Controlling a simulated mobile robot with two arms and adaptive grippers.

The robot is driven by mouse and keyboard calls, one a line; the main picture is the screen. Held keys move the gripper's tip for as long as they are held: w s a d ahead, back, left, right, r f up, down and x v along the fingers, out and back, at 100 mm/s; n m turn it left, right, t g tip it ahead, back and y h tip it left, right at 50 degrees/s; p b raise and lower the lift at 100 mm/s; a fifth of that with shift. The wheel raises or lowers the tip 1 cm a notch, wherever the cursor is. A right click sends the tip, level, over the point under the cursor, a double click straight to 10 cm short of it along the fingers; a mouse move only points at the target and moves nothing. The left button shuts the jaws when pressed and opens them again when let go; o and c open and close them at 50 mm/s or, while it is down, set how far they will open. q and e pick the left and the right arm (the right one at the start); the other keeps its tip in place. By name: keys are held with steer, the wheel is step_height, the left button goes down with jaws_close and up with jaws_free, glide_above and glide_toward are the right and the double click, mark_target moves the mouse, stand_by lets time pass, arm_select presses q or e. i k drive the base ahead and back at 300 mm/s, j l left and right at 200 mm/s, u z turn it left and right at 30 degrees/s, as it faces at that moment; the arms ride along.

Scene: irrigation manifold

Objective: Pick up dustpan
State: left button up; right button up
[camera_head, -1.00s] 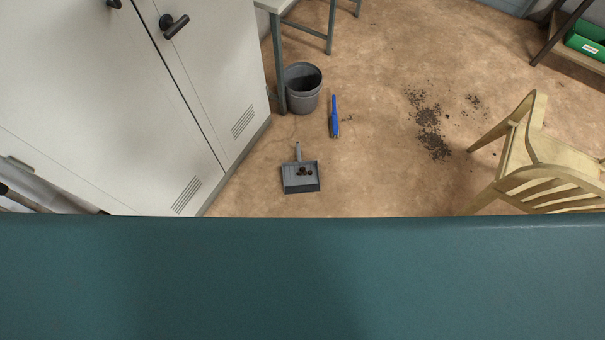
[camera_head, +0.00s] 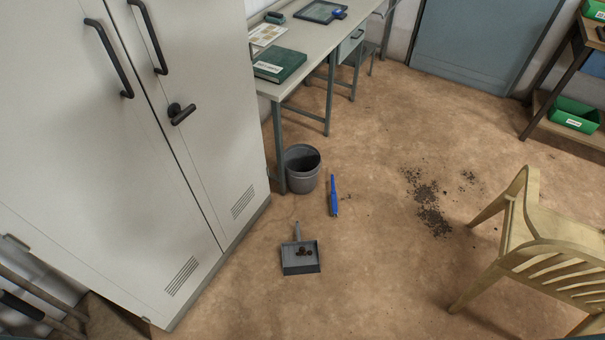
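A grey dustpan (camera_head: 300,260) lies on the brown floor, its handle pointing away from me toward the bin. A few small dark brown lumps (camera_head: 304,251) sit in its pan. A blue hand brush (camera_head: 333,197) lies on the floor beyond it, slightly to the right. Neither of my grippers shows in the head view.
A pale metal cabinet (camera_head: 140,130) stands close on the left. A grey bin (camera_head: 302,168) stands by the desk (camera_head: 315,40) leg. Dark dirt (camera_head: 430,205) is scattered on the floor to the right, near a wooden chair (camera_head: 535,245). The floor around the dustpan is clear.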

mark_target(292, 263)
steer(key=i, duration=0.2)
steer(key=i+l+u, duration=0.25)
steer(key=i+l, duration=0.85)
